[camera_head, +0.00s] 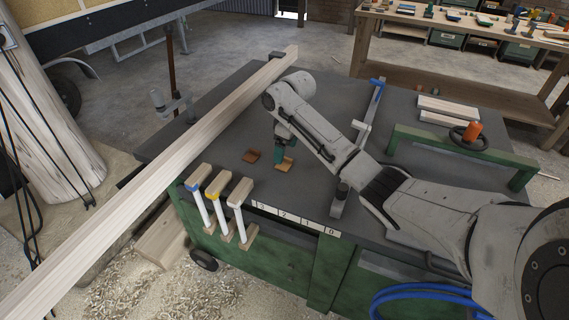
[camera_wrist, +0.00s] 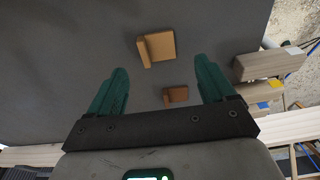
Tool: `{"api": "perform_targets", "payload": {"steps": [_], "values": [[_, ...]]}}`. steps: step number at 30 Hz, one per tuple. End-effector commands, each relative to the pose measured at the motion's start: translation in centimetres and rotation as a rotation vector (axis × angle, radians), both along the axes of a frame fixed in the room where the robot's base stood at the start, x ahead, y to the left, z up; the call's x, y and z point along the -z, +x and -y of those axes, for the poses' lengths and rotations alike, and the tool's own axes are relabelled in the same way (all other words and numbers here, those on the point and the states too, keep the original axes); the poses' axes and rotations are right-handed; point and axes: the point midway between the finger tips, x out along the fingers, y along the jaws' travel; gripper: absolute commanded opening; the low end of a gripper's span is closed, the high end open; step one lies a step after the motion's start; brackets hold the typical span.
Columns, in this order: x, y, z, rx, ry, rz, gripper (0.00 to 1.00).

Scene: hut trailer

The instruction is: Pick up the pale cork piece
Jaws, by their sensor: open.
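The pale cork piece (camera_head: 286,164) lies on the dark bench top, right beside my gripper (camera_head: 279,152) in the head view. In the wrist view the pale piece (camera_wrist: 161,46) is light tan with a raised strip along its left side, just beyond the fingertips and roughly centred between them. A darker brown piece (camera_head: 251,156) lies to its left in the head view. In the wrist view this darker piece (camera_wrist: 176,94) shows between the fingers, below the pale one. My gripper's teal fingers (camera_wrist: 161,70) are open with nothing held, above the bench.
A long timber beam (camera_head: 150,190) crosses the bench's left side. A green rail (camera_head: 465,152), an orange-topped object (camera_head: 473,131) and pale boards (camera_head: 447,110) lie to the right. The bench around the cork pieces is clear.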

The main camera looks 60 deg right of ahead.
Motion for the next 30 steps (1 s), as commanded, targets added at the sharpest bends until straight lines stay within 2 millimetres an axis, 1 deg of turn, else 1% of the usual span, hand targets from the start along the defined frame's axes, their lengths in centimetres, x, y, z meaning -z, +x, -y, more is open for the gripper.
{"api": "perform_targets", "payload": {"steps": [2, 5, 9, 12, 15, 21, 30], "values": [[0.5, 0.0, 0.0, 0.0, 0.0, -0.001, 0.83], [1.8, 0.1, 0.2, 0.002, 0.0, -0.002, 0.83], [3.9, 0.4, 0.3, 0.001, 0.001, -0.003, 0.83], [4.9, 0.5, 0.3, 0.0, 0.0, -0.002, 0.83], [5.2, 0.6, 0.3, 0.0, 0.0, 0.0, 0.83], [5.3, 0.6, 0.2, 0.0, 0.0, 0.0, 0.83], [5.2, 0.6, 0.2, 0.0, 0.0, 0.0, 0.54]]}}
